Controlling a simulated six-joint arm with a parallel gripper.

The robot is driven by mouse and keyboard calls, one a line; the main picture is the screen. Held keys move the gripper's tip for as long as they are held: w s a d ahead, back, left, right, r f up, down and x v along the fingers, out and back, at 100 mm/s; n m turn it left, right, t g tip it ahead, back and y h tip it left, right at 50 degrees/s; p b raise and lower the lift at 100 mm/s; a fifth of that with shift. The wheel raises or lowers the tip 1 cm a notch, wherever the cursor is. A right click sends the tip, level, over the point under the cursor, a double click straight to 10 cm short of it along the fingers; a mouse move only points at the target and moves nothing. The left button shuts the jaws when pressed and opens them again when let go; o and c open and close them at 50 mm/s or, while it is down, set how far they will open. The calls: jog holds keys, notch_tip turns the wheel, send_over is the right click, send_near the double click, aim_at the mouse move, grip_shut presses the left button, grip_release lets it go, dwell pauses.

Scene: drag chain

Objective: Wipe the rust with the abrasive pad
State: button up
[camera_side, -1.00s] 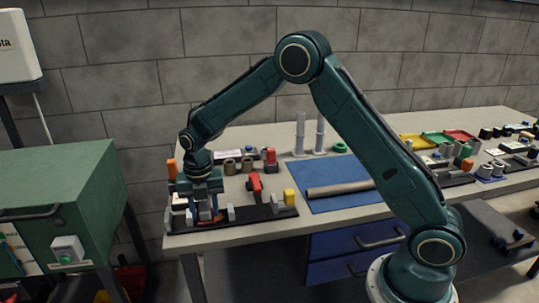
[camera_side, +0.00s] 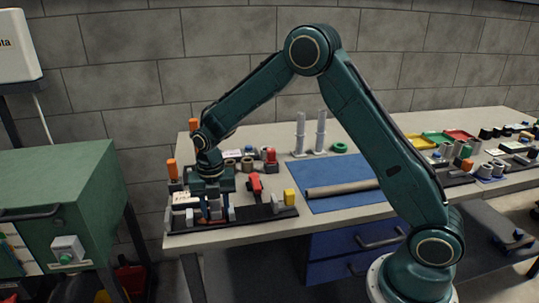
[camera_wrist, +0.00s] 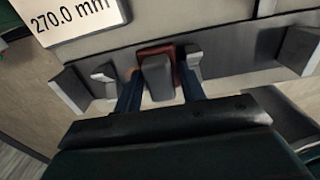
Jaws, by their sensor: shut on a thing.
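My gripper (camera_side: 214,215) points down over the dark fixture (camera_side: 262,213) at the left end of the bench. In the wrist view its two blue fingers (camera_wrist: 160,72) stand on either side of a reddish-brown piece (camera_wrist: 144,51) that looks like the abrasive pad, and they are shut on it. A grey block (camera_wrist: 157,80) sits in front of the piece and hides much of it. I cannot tell whether the piece touches the fixture. No rust patch can be made out clearly.
A card reading 270.0 mm (camera_wrist: 72,17) stands beside the fixture. Grey posts (camera_wrist: 296,48) flank the fingers. A red clamp-like part (camera_side: 255,183) and a yellow block (camera_side: 290,197) are to the right.

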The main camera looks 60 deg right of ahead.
dwell(0.3)
jog(key=shift+w+a+f, duration=0.15)
jog(key=shift+w+a, duration=0.9)
jog(key=shift+a, duration=0.1)
jog(key=shift+s+d, duration=0.15)
jog(key=shift+s+d, duration=1.1)
jog(key=shift+w, duration=0.1)
jog(key=shift+w+a+r, duration=0.25)
jog(key=shift+w+a, duration=0.85)
jog(key=shift+w, duration=0.1)
